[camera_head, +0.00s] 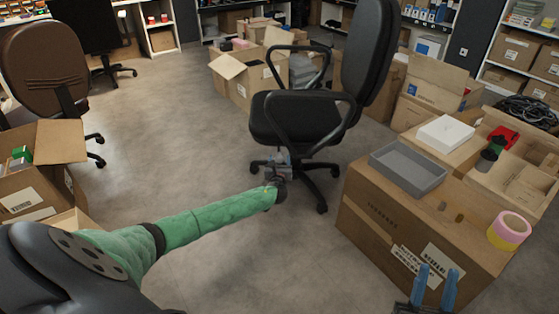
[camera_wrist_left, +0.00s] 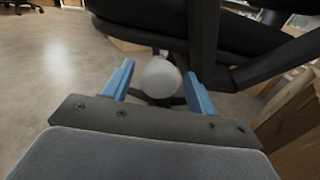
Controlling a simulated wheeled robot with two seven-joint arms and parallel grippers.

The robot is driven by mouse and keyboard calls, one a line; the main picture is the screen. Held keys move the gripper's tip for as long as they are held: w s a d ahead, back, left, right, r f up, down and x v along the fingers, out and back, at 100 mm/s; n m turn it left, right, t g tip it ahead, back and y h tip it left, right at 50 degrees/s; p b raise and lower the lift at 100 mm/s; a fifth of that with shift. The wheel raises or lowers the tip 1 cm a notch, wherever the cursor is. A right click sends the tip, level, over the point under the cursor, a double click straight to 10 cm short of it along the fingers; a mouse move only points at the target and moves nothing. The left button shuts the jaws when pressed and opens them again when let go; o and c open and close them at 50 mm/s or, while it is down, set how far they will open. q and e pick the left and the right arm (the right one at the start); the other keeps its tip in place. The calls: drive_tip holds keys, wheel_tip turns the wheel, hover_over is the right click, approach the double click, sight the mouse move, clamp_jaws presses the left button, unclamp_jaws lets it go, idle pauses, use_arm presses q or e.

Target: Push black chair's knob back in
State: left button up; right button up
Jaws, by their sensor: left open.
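The black chair (camera_head: 300,115) stands in the middle of the head view, with its seat, armrests and tall back showing. Its knob (camera_wrist_left: 160,77) is a pale round end in the left wrist view, under the seat and between my left fingers. My left gripper (camera_wrist_left: 158,85) is open, with one blue finger on each side of the knob. In the head view my left gripper (camera_head: 278,160) is at the near side of the chair, just below the seat. I cannot tell whether it touches the knob. My right gripper (camera_head: 436,288) is at the lower right, its two blue fingers apart and empty.
A large carton (camera_head: 375,215) stands right of the chair, bearing a grey tray (camera_head: 408,170), a white box (camera_head: 445,133) and a pink and yellow tape roll (camera_head: 509,231). A brown chair (camera_head: 45,70) and open cartons are at the left. The floor left of the black chair is clear.

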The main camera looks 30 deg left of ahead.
use_arm(q)
drive_tip(key=p+v, duration=0.1)
drive_tip(key=v, duration=0.6)
use_arm(e)
drive_tip(key=w+a+f+g, duration=0.1)
drive_tip(key=w+f+g, duration=0.1)
drive_tip(key=f, duration=0.4)
drive_tip(key=w+f+g+h, duration=0.1)
drive_tip(key=w+f+g, duration=0.1)
drive_tip(key=f, duration=0.4)
drive_tip(key=shift+a+f+g, duration=0.3)
drive_tip(key=shift+a+g, duration=0.05)
drive_tip(key=shift+g, duration=0.05)
